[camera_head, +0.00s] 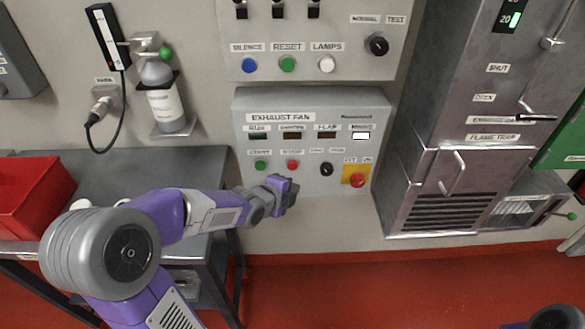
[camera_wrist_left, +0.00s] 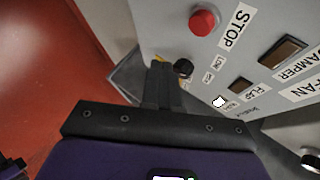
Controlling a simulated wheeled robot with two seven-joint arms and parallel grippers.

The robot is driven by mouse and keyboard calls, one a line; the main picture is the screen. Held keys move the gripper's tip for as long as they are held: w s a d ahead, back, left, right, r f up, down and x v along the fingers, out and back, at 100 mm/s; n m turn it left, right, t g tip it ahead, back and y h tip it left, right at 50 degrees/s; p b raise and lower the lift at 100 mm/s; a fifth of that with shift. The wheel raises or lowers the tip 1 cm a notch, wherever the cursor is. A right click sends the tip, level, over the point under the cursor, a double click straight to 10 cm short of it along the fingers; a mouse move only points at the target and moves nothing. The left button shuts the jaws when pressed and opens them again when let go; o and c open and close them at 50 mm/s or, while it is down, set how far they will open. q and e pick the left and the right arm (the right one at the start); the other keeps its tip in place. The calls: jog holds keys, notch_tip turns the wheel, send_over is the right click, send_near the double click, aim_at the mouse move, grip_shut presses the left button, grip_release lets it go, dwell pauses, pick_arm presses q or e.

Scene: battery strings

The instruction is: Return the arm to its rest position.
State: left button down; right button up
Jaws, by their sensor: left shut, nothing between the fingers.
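My left arm (camera_head: 175,215) reaches in from the lower left toward the exhaust fan panel (camera_head: 300,105). My left gripper (camera_head: 289,190) is in front of the panel's lower edge, below the green and red buttons. In the left wrist view its two fingers (camera_wrist_left: 158,85) are together with nothing between them. The panel's red stop button (camera_wrist_left: 203,22) and black knob (camera_wrist_left: 182,68) show beyond the fingertips. I cannot tell the exact gap between fingertips and panel. My right gripper is not in view.
A grey table (camera_head: 150,172) with a red bin (camera_head: 32,196) stands at the left, close to my left arm. A bottle (camera_head: 163,98) is on the wall above it. A metal cabinet (camera_head: 440,150) is at the right. The red floor (camera_head: 330,285) is clear below the panel.

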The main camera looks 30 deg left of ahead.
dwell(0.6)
pick_arm(q)
jog(key=s+d+f+n+g+h+p, duration=0.1)
jog(key=s+d+f+n+g+p, duration=0.15)
jog(key=d+f+n, duration=0.4)
jog(key=s+d+f+n+g+h+p, duration=0.1)
jog(key=s+d+f+n+g+h, duration=0.2)
jog(key=f, duration=0.6)
jog(key=s+d+f+n+g+p, duration=0.1)
jog(key=s+d+f+n+g, duration=0.1)
jog(key=s+d+f+n, duration=0.3)
jog(key=s+d+f+n+g+p, duration=0.2)
jog(key=s+d+f+n, duration=0.3)
jog(key=s, duration=0.5)
jog(key=shift+f+g+p, duration=0.3)
jog(key=shift+f+g, duration=0.4)
jog(key=shift+g, duration=0.15)
